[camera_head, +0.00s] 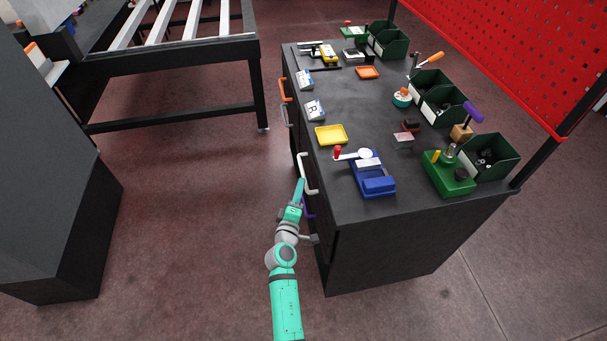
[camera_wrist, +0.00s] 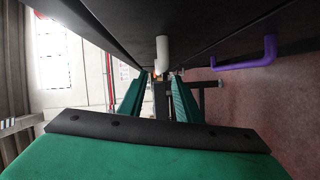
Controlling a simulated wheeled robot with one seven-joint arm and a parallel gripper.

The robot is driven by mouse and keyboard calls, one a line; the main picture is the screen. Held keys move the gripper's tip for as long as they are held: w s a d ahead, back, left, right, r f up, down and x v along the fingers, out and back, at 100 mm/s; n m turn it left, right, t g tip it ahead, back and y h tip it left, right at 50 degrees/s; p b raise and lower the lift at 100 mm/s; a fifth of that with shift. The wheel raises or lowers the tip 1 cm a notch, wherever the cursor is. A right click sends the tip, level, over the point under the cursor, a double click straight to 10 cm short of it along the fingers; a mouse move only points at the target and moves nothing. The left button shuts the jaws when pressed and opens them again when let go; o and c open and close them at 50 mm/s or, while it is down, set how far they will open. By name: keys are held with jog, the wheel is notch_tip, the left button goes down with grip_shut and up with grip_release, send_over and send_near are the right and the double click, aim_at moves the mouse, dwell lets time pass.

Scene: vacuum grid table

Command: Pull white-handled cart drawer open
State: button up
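The white handle (camera_head: 306,172) is on the left-facing front of the black cart (camera_head: 405,235), below the tabletop edge. Its drawer looks flush with the cart front. My gripper (camera_head: 300,184) is beside the handle. In the wrist view, the white handle (camera_wrist: 162,52) reaches down between the tips of my gripper (camera_wrist: 160,80). The fingers are apart, with a visible gap around the handle, and do not appear to clamp it. The handle's far end is hidden or too small to make out.
A purple handle (camera_head: 308,207) is close to my gripper; it also shows in the wrist view (camera_wrist: 245,57). Grey (camera_head: 285,115) and orange (camera_head: 283,90) handles are farther along the cart. Several tools and bins cover the top. The floor (camera_head: 205,180) left of the cart is clear.

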aim_at(303, 173)
jog(key=w, duration=0.5)
jog(key=w+d, duration=0.1)
jog(key=w, duration=0.2)
jog(key=shift+f, duration=0.3)
grip_shut()
